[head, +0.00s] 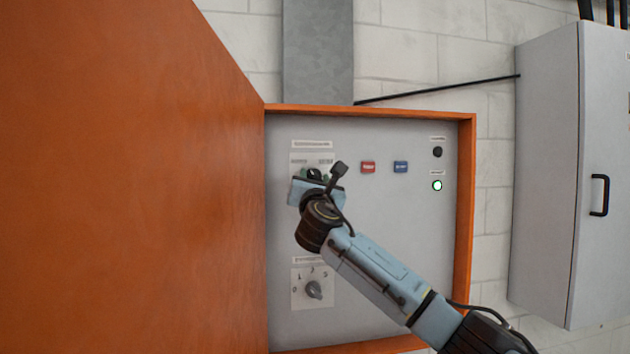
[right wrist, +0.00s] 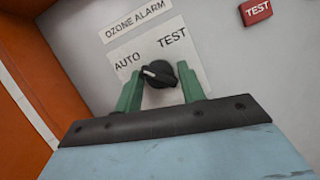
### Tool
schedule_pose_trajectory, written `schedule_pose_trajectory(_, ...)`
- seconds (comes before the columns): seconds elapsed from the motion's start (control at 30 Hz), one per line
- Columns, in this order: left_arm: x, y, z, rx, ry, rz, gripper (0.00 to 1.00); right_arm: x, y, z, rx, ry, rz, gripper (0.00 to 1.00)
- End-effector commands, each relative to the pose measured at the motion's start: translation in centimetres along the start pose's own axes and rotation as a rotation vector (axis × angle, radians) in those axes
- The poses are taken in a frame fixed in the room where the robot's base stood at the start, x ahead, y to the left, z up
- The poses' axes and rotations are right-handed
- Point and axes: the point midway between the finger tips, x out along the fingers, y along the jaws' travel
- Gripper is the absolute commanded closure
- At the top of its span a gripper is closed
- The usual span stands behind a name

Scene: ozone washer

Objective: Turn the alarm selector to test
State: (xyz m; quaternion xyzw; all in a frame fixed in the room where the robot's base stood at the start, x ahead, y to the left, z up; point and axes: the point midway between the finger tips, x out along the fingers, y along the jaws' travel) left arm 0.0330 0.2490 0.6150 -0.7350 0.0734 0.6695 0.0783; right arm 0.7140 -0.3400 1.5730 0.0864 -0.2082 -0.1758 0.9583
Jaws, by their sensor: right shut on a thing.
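The alarm selector is a black knob (right wrist: 160,73) on a white plate under an "OZONE ALARM" label (right wrist: 138,24), with "AUTO" at its left and "TEST" at its upper right. Its white mark points left, toward AUTO. My right gripper (head: 314,178) is at the selector on the upper left of the grey panel. In the right wrist view its green fingers (right wrist: 159,85) are shut on the knob, one on each side. In the head view the gripper partly covers the knob. My left gripper is not in view.
A red button (head: 368,167) and a blue button (head: 400,167) sit right of the selector. Beyond them are a dark lamp (head: 437,152) and a lit lamp (head: 437,185). A numbered selector (head: 313,289) is below. An open orange door (head: 130,180) stands close at left.

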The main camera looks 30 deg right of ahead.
Motion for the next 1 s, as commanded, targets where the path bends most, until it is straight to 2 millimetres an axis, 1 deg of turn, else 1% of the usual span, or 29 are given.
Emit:
schedule_pose_trajectory(0.17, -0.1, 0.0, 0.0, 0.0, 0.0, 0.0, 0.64, 0.0, 0.3, 0.1, 0.09, 0.006, -0.035, 0.83)
schedule_pose_trajectory(0.47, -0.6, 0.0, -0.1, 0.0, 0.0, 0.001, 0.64, 0.0, 0.5, 0.2, 0.334, 0.023, -0.139, 0.83)
schedule_pose_trajectory(1.0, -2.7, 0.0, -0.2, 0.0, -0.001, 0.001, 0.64, 0.2, 0.8, 0.7, 0.806, 0.052, -0.34, 0.83)
